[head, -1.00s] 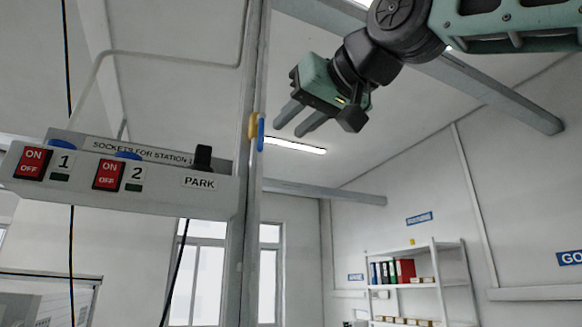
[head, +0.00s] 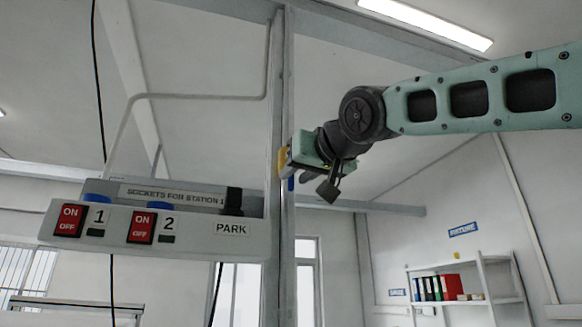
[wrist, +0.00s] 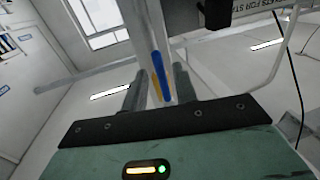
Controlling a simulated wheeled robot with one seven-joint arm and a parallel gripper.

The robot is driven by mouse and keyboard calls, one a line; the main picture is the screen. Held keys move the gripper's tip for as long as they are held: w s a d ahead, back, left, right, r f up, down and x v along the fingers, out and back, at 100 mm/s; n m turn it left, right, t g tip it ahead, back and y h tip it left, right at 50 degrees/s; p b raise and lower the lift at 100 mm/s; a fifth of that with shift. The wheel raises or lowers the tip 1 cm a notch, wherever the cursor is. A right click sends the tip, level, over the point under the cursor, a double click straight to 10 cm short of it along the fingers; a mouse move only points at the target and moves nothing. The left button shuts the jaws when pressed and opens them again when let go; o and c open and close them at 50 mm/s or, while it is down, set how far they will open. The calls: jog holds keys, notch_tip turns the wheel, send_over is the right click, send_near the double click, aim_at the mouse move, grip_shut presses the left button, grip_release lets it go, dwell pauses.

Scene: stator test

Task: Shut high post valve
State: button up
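The high post valve shows in the head view as a yellow body (head: 283,163) on the grey post, with a bit of its blue lever (head: 291,184) below my gripper. In the wrist view the blue lever (wrist: 161,76) runs nearly along the post, with the yellow part (wrist: 155,87) beside it. My gripper (wrist: 159,63) is open, with one finger on each side of the lever and a visible gap to both. In the head view my gripper (head: 297,165) is at the post and hides most of the valve.
The grey post (head: 277,100) carries a socket panel (head: 150,228) with switches 1 and 2 and a PARK label to the left. A thin pipe (head: 200,97) runs above it. A shelf with binders (head: 440,288) stands far off at the right.

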aim_at(292, 178)
jog(key=shift+p+x, duration=0.5)
jog(key=shift+x, duration=1.05)
grip_shut()
